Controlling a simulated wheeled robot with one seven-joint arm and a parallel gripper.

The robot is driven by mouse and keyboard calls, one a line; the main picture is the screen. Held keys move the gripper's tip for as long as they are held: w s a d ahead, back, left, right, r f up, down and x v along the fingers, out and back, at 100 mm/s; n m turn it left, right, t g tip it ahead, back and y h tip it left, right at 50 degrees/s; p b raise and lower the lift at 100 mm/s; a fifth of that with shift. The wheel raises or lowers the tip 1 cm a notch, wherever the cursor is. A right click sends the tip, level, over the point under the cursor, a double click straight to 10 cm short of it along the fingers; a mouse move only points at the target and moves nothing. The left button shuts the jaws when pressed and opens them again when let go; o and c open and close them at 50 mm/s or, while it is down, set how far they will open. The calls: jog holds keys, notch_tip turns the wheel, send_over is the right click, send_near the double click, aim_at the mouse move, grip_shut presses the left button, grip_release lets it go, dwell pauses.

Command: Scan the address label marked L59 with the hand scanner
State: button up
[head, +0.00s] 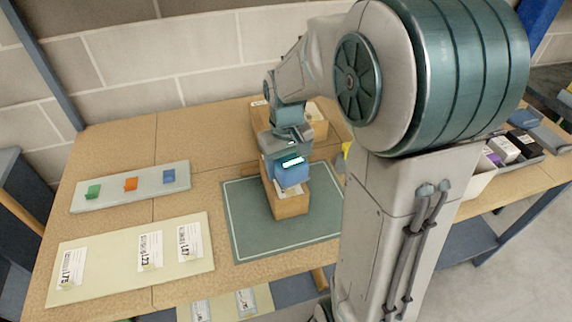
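My gripper (289,160) points down over the green mat, above a small brown box (290,207). A blue block-shaped thing (291,175) with a pale green lit strip sits at its end. I cannot tell whether it is the hand scanner, and the fingers are not clear. A white label (291,188) shows partly on the box just under the blue thing; its marking is unreadable. Three white labels lie on a cream board at front left: one looks like L75 (72,268), one like L22 (150,251), one like L67 (190,241). I cannot make out L59 anywhere.
The green mat (250,238) lies mid-bench. A pale strip (120,194) holds green, orange and blue blocks at left. A larger cardboard box (314,122) stands behind my gripper. More labels show on a lower board (222,308). Bins (522,146) stand at right. My arm hides the middle right.

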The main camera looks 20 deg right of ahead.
jog(key=shift+r+p, duration=1.55)
jog(key=shift+r, duration=0.8)
jog(key=shift+f, duration=0.15)
